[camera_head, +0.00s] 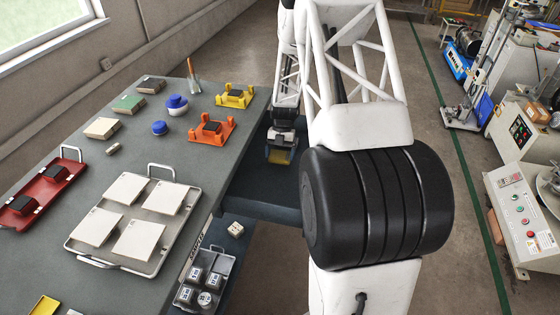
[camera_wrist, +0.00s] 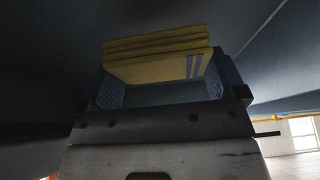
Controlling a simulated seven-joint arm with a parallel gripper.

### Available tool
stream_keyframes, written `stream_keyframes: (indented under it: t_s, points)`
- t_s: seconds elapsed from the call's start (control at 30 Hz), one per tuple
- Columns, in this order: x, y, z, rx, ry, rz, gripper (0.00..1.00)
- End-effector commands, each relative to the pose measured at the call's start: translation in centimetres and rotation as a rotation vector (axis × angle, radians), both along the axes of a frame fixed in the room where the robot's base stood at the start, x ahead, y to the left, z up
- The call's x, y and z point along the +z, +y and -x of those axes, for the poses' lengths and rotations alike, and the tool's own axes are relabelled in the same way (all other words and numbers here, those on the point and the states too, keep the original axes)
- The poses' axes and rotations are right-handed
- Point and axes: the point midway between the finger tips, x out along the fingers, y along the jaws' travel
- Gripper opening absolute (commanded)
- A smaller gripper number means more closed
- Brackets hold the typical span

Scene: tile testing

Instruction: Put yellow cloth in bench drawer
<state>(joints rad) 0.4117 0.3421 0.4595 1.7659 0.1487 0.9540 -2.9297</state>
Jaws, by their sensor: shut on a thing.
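The yellow cloth (camera_wrist: 157,55) is folded in several layers with pale blue stripes at one end. In the wrist view it sits between the blue textured pads of my gripper (camera_wrist: 160,85), which is shut on it. In the head view my gripper (camera_head: 281,152) is low beside the bench's right edge, with a little of the cloth (camera_head: 278,157) showing. It is over or inside a dark blue-grey open space (camera_head: 250,185) at the bench side, which looks like the drawer. I cannot tell whether the cloth touches its floor.
The bench top (camera_head: 185,140) holds a tray (camera_head: 75,245) of pale tiles, a red tray (camera_head: 20,203), an orange holder (camera_head: 211,130) and a yellow holder (camera_head: 236,97). Below the edge are a small cube (camera_head: 236,229) and a tray of weights (camera_head: 206,282). My arm hides much to the right.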

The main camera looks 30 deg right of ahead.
Motion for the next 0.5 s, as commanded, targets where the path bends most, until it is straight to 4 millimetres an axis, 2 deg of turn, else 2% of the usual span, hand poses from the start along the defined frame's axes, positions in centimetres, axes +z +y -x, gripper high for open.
stream_keyframes:
  t_s: [0.17, 0.5]
  points:
    - [-0.4, 0.0, 0.0, 0.000, 0.001, -0.001, 0.63]
    - [-3.5, 0.0, 0.0, 0.000, 0.000, 0.000, 0.63]
